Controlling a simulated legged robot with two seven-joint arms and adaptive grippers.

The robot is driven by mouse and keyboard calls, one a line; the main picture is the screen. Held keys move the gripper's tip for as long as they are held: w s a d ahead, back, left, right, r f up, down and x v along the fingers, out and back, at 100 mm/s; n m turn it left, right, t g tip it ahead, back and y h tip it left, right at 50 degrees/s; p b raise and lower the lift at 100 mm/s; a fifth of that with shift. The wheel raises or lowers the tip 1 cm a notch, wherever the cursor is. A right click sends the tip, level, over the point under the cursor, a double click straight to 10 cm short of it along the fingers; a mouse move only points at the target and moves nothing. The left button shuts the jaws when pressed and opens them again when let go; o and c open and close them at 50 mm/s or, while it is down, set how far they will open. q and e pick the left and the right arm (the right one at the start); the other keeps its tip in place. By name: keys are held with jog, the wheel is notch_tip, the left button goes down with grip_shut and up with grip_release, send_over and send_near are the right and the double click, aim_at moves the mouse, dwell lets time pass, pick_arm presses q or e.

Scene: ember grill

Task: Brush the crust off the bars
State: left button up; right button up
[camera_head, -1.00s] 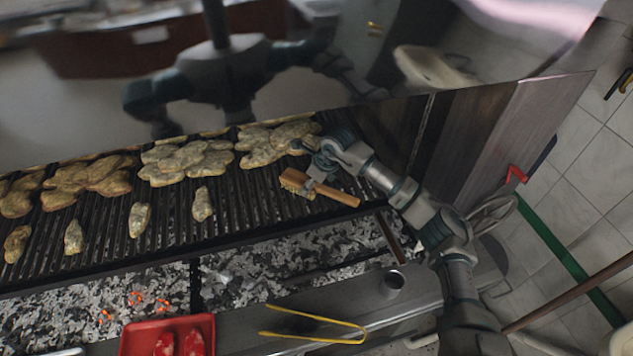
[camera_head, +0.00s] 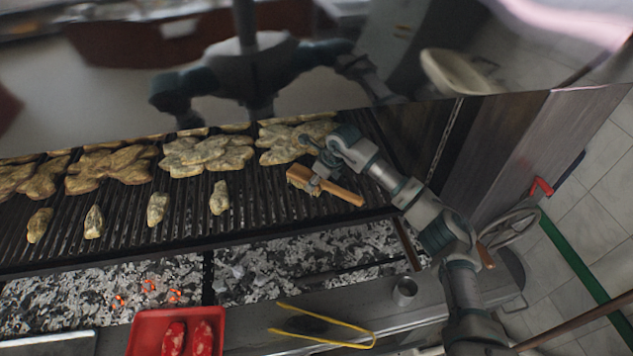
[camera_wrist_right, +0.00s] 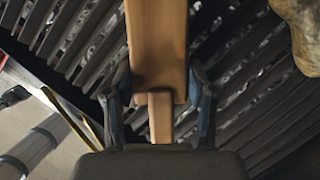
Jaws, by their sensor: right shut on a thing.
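My right gripper (camera_head: 318,182) is shut on a wooden brush (camera_head: 343,194) over the right end of the grill bars (camera_head: 260,213). In the right wrist view the brush's wooden body (camera_wrist_right: 157,40) lies between the two fingers (camera_wrist_right: 158,105). The brush head points left and the handle points right in the head view. Whether the bristles touch the bars cannot be told. My left gripper is not in view.
Ash and glowing coals (camera_head: 148,287) lie in front of and below the bars. A red tray (camera_head: 140,330) with red pieces, yellow tongs (camera_head: 340,343) and a metal cup (camera_head: 405,292) are on the front ledge. A shiny hood stands behind.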

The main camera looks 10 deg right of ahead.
jog(key=shift+d, duration=3.4)
jog(key=shift+w+d, duration=0.2)
jog(key=shift+d, duration=3.45)
notch_tip(320, 180, up, 6)
jog(key=p, duration=0.3)
jog(key=shift+p, duration=0.35)
notch_tip(320, 180, up, 3)
jog(key=shift+p, duration=1.05)
